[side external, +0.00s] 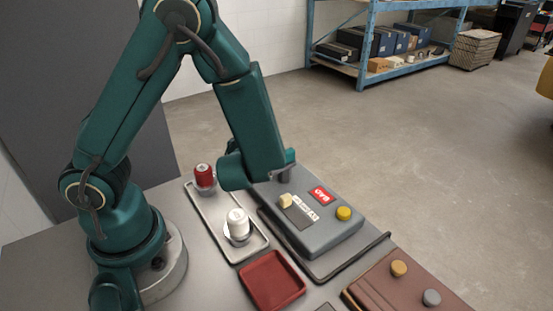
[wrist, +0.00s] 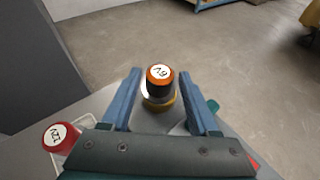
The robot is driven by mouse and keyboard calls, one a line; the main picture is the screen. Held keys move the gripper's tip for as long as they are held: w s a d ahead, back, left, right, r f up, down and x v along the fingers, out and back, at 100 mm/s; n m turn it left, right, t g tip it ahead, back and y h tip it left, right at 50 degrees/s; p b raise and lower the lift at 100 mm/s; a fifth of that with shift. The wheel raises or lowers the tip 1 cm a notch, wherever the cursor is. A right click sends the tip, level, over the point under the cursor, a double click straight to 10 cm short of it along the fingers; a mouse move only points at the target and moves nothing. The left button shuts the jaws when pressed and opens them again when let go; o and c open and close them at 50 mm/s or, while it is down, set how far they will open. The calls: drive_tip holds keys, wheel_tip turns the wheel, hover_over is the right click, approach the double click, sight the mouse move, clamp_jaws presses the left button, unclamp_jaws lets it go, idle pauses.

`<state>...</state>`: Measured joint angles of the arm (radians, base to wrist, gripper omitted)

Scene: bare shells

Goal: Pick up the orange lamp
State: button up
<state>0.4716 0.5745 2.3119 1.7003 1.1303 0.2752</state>
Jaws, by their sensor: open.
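In the wrist view the orange lamp (wrist: 159,73) stands with an orange top, a white label reading 6V, a dark band and a silvery and yellow lower part. My gripper (wrist: 160,76) is open, with one blue finger on each side of the lamp. Gaps show between the lamp and both fingers. What lies under the lamp is partly hidden by the gripper body. In the side view my arm hides the orange lamp and most of the gripper.
A red lamp (side external: 204,175) and a white lamp (side external: 238,222) stand in a pale tray (side external: 259,249). A grey case (side external: 318,238) has a yellow knob (side external: 343,213) and a cream block (side external: 286,200). A red tray (side external: 272,280) and a brown case (side external: 395,292) are in front.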

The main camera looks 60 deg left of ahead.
drive_tip(key=shift+x, duration=1.65)
clamp_jaws()
drive_tip(key=shift+r, duration=0.1)
